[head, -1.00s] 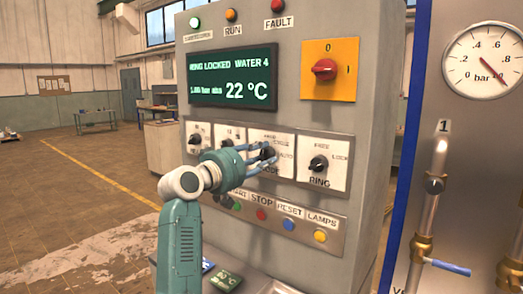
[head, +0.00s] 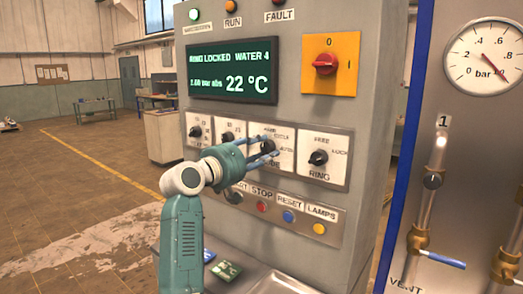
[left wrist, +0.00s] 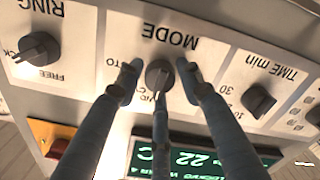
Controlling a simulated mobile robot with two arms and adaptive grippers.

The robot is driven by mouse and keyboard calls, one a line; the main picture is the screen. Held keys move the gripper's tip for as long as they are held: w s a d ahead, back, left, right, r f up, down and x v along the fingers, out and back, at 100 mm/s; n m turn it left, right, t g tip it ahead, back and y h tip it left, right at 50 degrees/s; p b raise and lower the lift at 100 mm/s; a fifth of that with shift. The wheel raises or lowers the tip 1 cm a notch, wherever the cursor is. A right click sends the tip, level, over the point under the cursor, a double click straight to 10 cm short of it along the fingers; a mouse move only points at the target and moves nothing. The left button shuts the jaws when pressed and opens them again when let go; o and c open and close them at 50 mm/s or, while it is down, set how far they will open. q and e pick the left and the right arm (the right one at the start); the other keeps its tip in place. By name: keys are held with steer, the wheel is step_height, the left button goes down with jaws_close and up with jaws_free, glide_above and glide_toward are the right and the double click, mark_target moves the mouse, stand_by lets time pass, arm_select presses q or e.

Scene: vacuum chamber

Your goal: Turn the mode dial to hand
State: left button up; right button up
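The mode dial (left wrist: 158,76) is a dark knob on a white plate marked MODE, upside down in the left wrist view. Its pointer mark points down there, toward the plate's upper side. The letters TO show on its left; other position labels are hidden by fingers. My left gripper (head: 268,149) is at this plate in the head view. Its three fingers stand spread around the dial in the left wrist view (left wrist: 158,84), with gaps at both sides; whether the lower finger touches is unclear. My right gripper is in neither view.
The RING dial (head: 318,158) sits right of the mode plate. A TIME min dial (left wrist: 258,101) is on its other side. Push buttons (head: 288,216) lie below, the red switch (head: 325,64) and display (head: 232,74) above. A pipe with a blue-handled valve (head: 443,260) stands right.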

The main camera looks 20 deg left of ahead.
arm_select(q)
steer(key=shift+o, duration=0.9)
steer(key=shift+d+f, duration=0.15)
steer(key=shift+f, duration=0.05)
steer(key=shift+r, duration=0.15)
steer(key=shift+s, duration=0.2)
steer(key=v, duration=1.1)
steer(key=shift+s, duration=0.25)
